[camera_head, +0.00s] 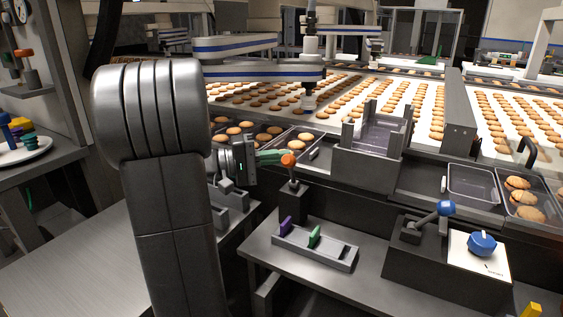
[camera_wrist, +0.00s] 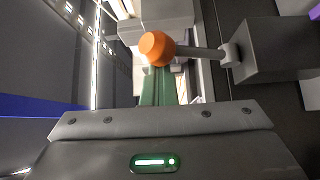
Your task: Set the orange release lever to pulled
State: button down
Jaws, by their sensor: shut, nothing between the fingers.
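The orange release lever's round knob (camera_head: 288,160) sits on a thin stem above a dark block (camera_head: 293,204). The stem stands nearly upright, with a slight tilt. In the wrist view the orange knob (camera_wrist: 157,48) is at the top centre, its grey stem running right to the dark block (camera_wrist: 268,50). My gripper (camera_head: 279,156) has green fingers, shut and empty, pointing right with their tips right at the knob. In the wrist view my gripper (camera_wrist: 163,72) partly disappears behind the knob. Whether the tips touch it I cannot tell.
A grey tray (camera_head: 335,264) with purple and green pieces lies in front of the lever. A blue-knobbed lever (camera_head: 446,208) and a blue dial (camera_head: 481,243) stand to the right. A metal holder (camera_head: 366,160) and biscuit trays lie behind. The steel bench at lower left is clear.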

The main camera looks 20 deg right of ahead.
jog(key=shift+s+a+f+b, duration=0.35)
jog(key=shift+s+a+b, duration=0.15)
jog(key=shift+s+a, duration=0.05)
jog(key=shift+a, duration=0.15)
dwell(0.4)
jog(key=w+a+p, duration=0.1)
jog(key=a, duration=1.2)
jog(key=shift+w+a+f, duration=0.15)
jog(key=shift+w+a, duration=0.1)
jog(key=shift+w, duration=0.15)
jog(key=w+d+n+y+p, duration=0.2)
jog(key=w+d+n+p, duration=0.1)
jog(key=d+p, duration=1.2)
jog(key=d, duration=0.5)
jog(key=shift+w+r+y, duration=0.2)
jog(key=shift+y, duration=0.2)
jog(key=shift+s+a+f+b, duration=0.1)
jog(key=shift+a+f+b, duration=0.1)
jog(key=shift+b, duration=0.6)
